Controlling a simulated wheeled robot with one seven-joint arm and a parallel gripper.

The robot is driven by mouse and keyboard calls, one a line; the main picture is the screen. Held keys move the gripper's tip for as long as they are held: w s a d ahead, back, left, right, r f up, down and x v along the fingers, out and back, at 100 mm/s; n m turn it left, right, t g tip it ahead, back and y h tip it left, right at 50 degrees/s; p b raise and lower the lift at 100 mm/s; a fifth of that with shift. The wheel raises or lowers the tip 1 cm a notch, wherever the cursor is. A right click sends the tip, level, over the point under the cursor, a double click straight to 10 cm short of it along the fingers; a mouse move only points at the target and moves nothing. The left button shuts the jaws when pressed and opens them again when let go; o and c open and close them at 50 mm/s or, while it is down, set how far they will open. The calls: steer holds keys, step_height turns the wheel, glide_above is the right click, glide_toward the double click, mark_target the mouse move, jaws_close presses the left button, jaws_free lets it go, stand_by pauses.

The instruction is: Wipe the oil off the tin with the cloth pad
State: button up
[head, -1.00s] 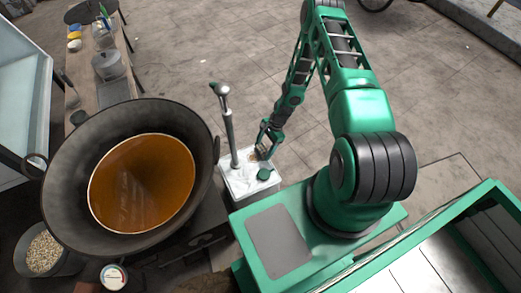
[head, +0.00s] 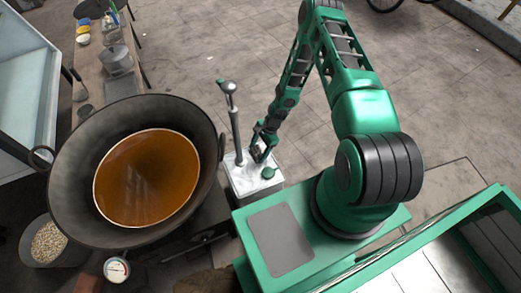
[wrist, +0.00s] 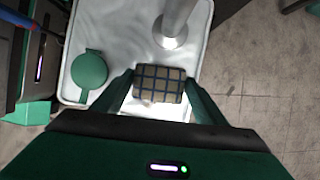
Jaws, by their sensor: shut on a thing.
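The tin (head: 240,182) stands beside the wok, with a pale, shiny top. Its top also shows in the wrist view (wrist: 125,30). A green round cap (wrist: 89,69) sits on the top, left of my gripper in the wrist view. A grey metal pump (head: 234,125) rises from the tin. My gripper (wrist: 158,86) is shut on the checked brown and blue cloth pad (wrist: 160,72), between its green fingers. The pad is over the tin's top near the pump base; I cannot tell whether it touches. I see no clear oil mark; the pad and fingers hide part of the top.
A large dark wok (head: 75,205) of brown liquid stands close to the left of the tin. A round gauge (head: 117,269) is below it. A bench (head: 95,95) with pots is at the upper left. Paved floor (head: 190,70) lies open beyond the tin.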

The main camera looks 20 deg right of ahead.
steer(key=shift+a, duration=1.35)
steer(key=shift+f, duration=0.1)
steer(key=shift+d, duration=0.1)
steer(key=shift+d, duration=3.85)
steer(key=shift+a, duration=0.1)
